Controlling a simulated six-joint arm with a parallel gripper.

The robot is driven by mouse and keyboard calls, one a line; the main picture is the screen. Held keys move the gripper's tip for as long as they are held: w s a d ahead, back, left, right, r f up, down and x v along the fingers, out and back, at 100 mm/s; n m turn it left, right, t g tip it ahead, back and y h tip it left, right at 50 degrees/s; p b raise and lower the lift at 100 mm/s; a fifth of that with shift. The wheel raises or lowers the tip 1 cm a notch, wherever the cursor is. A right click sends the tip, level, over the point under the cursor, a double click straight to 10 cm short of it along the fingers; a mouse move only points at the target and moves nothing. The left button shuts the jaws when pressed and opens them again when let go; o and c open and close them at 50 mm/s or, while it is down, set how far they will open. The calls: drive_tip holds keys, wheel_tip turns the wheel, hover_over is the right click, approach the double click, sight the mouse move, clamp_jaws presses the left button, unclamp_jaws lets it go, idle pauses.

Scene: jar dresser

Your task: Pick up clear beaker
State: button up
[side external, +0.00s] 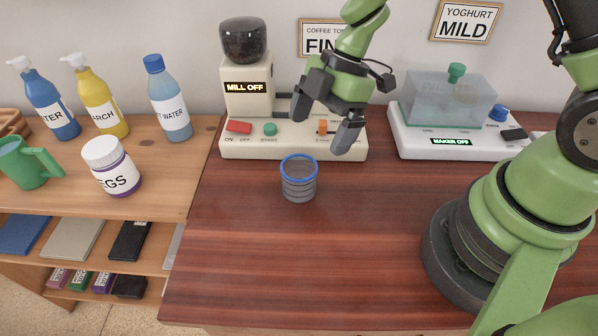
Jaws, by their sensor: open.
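A small see-through grey cup with a blue rim and dark bands (298,188), which looks like the clear beaker, stands upright on the red-brown wooden top in front of the mill. My gripper (326,130) is open and empty. In the picture it is above and to the right of the beaker, in front of the mill's base, and apart from the beaker. Its fingers point down, one to the left and one to the right. Nothing hides the beaker.
A mill (245,97) reading "MILL OFF" stands behind, and a yoghurt maker (410,142) is at the right. On the left shelf are a green mug (18,165), a white jar (112,172) and several bottles. The wooden top in front of the beaker is clear.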

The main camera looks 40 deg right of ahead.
sight(305, 164)
drive_tip(key=x, duration=0.9)
drive_tip(key=shift+a+f, duration=0.1)
drive_tip(key=shift+f, duration=0.2)
drive_tip(key=c, duration=1)
drive_tip(key=shift+r, duration=0.1)
